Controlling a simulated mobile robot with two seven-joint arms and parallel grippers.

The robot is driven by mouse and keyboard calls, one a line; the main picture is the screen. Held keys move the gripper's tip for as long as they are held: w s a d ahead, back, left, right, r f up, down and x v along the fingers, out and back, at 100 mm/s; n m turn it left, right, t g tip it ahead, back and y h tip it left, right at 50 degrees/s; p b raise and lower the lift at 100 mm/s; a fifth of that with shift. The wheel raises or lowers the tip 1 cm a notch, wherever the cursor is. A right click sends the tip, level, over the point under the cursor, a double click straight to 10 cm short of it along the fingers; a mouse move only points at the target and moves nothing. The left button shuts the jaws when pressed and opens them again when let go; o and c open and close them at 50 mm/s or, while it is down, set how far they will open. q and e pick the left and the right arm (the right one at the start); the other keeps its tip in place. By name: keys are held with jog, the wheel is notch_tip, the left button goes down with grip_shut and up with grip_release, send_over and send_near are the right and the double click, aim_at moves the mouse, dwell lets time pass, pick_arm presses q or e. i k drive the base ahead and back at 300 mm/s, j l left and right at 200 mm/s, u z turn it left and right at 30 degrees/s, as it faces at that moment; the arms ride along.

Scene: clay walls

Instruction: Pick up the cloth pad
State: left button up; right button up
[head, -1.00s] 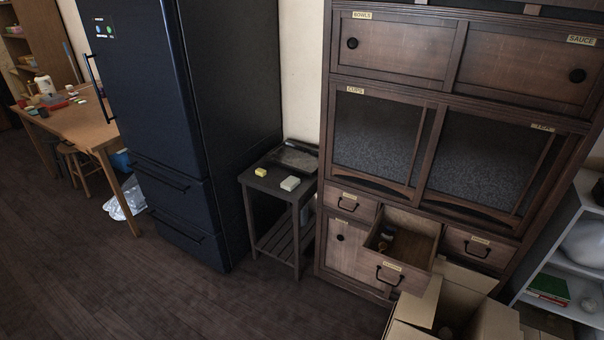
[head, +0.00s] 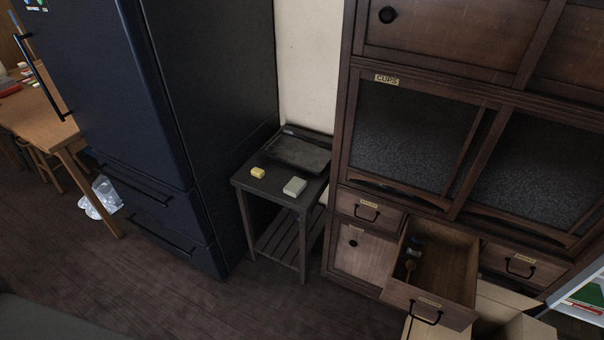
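A small dark side table (head: 262,190) stands between the fridge and the wooden cabinet. On its top lies a pale grey-green block-like pad (head: 294,186), near the front right edge. A smaller yellow block (head: 258,173) lies to its left, apart from it. The pale one looks most like the cloth pad, but I cannot tell its material from here. Neither of my grippers is in view.
A dark tray (head: 301,153) lies at the back of the side table. The dark blue fridge (head: 215,110) stands to its left. The cabinet's open drawer (head: 441,268) juts out at the right, above a cardboard box (head: 490,322). The floor (head: 200,310) in front is clear.

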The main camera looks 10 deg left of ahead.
aim_at(296, 185)
jog(key=i+j+z, duration=0.2)
jog(key=i+j, duration=0.3)
jog(key=i+j+z, duration=0.2)
jog(key=i+j, duration=0.2)
jog(key=j, duration=0.2)
